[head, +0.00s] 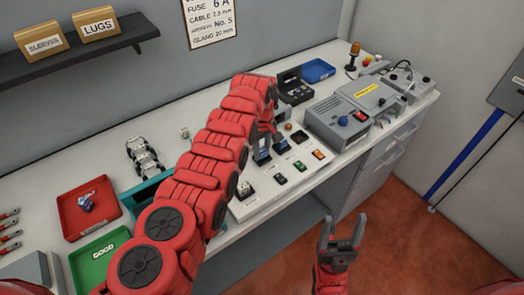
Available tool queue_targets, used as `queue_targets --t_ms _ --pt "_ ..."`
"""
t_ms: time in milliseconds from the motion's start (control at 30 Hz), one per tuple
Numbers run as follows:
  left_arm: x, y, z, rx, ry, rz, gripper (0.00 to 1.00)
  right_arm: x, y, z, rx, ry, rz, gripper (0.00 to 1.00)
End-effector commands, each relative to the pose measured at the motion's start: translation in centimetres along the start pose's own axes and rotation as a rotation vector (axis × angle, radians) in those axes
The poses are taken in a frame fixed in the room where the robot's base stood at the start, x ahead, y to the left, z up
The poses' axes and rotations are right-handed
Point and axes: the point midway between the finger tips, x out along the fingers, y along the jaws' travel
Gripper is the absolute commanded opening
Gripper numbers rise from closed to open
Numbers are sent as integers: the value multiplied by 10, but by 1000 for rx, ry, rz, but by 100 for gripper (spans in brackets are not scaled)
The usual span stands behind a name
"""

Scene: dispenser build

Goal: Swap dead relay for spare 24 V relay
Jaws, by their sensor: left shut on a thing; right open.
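A white panel (244,208) on the bench carries several small modules in sockets. Two blue relay-like blocks stand in its back row, the left one (263,156) and the right one (281,147). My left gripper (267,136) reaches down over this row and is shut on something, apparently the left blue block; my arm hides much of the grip. I cannot read voltages or tell which relay is dead or spare. My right gripper (343,228) is open and empty, in front of the bench over the floor.
A red tray (70,222) holds a small blue and white part. A green tray (88,266) marked GOOD is in front of it. A teal container (148,190) is partly behind my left arm. A grey device (335,118), an open black case (294,88) and a blue tray (318,70) stand right.

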Motion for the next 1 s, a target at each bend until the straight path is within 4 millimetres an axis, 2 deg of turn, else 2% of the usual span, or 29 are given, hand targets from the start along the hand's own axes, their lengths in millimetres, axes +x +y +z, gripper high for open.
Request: queue_targets --t_ms 300,333,500,933,967,1000 --pt "3 -1 1 1 -4 -4 0 0 0 0 0 0 0 66" --pt "3 -1 1 1 -4 -4 42 0 0 0 0 0 0 66" --pt "3 -2 2 0 -5 -6 72 -1 0 0 0 0 0 66" --pt "6 -4 2 -2 -9 -13 72 -1 0 0 0 0 0 66" --pt "6 -5 2 -2 -9 -14 52 -1 0 0 0 0 0 66" --pt "6 -5 2 -2 -9 -14 59 -1 0 0 0 0 0 66"
